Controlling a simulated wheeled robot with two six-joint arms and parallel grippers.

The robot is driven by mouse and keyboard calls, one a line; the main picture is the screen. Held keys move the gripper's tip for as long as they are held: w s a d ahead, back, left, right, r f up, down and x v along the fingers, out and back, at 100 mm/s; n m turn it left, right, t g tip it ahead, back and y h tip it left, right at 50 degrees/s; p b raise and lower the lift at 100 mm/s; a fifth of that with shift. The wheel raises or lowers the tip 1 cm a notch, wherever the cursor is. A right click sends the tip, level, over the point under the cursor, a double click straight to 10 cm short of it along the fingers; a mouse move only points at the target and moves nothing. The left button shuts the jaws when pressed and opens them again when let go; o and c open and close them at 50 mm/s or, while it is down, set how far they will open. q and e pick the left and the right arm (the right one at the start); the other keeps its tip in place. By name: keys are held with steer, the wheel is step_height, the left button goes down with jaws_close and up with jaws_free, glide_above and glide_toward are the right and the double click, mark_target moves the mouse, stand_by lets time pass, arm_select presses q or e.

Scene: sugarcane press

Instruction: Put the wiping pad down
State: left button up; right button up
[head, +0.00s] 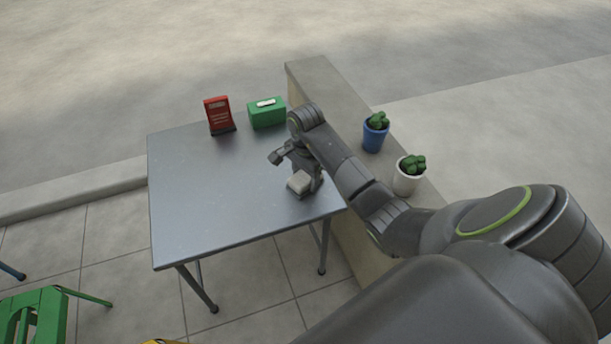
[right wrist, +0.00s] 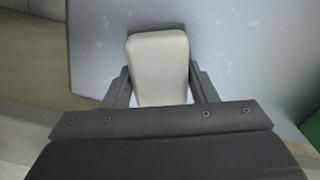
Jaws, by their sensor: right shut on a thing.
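The wiping pad is a pale, rounded block (head: 299,183) near the right edge of the grey metal table (head: 205,215). My right gripper (head: 306,182) points down at the table and is shut on the pad. In the right wrist view the pad (right wrist: 158,68) sits between the two dark fingers (right wrist: 158,88), with the tabletop (right wrist: 232,50) behind it. I cannot tell whether the pad touches the table. My left gripper is not in view.
A red sign (head: 219,115) and a green box (head: 267,112) stand at the table's back. A low wall (head: 335,95) with cacti in a blue pot (head: 374,138) and a white pot (head: 405,183) runs along the right. The table's middle and left are clear. A green stool (head: 40,315) stands lower left.

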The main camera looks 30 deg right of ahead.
mark_target(305, 175)
steer(key=o, duration=0.9)
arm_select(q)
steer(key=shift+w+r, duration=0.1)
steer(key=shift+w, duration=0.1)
arm_select(e)
steer(key=shift+o, duration=0.2)
steer(key=shift+r, duration=0.1)
step_height(305, 175, up, 7)
steer(key=p, duration=0.2)
steer(key=shift+p, duration=0.35)
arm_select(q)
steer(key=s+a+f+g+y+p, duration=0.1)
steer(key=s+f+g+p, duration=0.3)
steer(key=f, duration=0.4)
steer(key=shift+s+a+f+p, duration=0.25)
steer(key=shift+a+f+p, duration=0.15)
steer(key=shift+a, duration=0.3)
arm_select(e)
steer(key=shift+r, duration=2.55)
